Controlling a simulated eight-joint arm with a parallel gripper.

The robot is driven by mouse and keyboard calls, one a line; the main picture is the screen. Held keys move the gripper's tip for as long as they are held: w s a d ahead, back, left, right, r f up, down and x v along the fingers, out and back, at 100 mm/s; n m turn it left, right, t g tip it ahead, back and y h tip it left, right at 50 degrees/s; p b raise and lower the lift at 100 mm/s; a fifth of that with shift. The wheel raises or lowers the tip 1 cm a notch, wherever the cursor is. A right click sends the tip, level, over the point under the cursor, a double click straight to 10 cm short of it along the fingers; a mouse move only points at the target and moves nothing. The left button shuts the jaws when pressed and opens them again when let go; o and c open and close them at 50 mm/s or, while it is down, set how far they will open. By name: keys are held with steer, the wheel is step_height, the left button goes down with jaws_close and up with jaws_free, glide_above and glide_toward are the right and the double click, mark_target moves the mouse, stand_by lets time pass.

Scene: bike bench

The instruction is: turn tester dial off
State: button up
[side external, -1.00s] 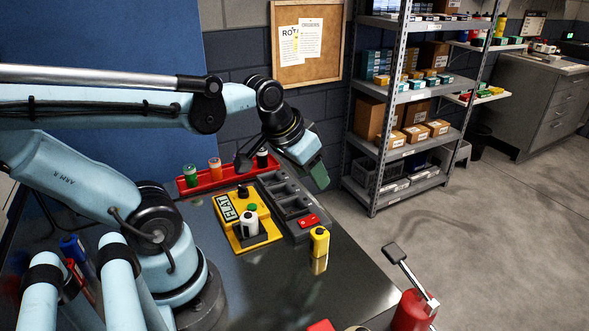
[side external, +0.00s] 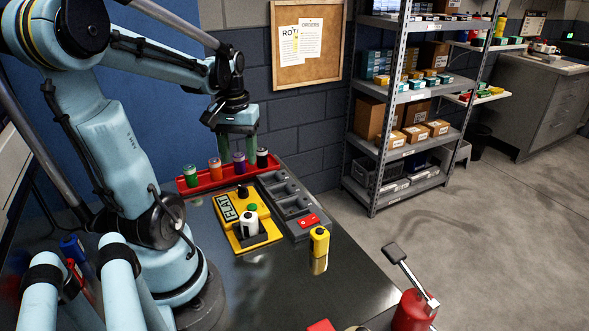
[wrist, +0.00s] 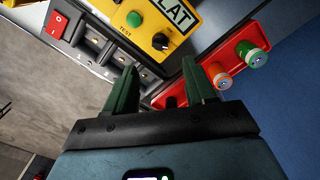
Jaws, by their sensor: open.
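The yellow tester (side external: 257,241) lies on the dark bench, with a display reading "FLAT" (side external: 228,208), a black dial (side external: 242,192) and a green button (side external: 252,207). A white and black cell (side external: 249,224) stands in its holder. In the wrist view the dial (wrist: 160,41) shows a pale mark, but which setting it points to is too small to tell. The green button (wrist: 134,19) is labelled TEST. My gripper (side external: 236,148) points down above the back of the bench, beyond the dial. Its green fingers (wrist: 155,80) are apart and empty, short of the dial.
A red rack (side external: 226,176) with several coloured cells stands behind the tester, close under my gripper. A grey charger (side external: 290,207) with a red switch (side external: 308,221) lies right of the tester. A yellow cell (side external: 319,240) stands at front right. Bare bench lies in front.

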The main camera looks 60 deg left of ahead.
mark_target(243, 187)
steer(key=shift+f, duration=4.65)
steer(key=shift+c, duration=0.3)
jaws_close()
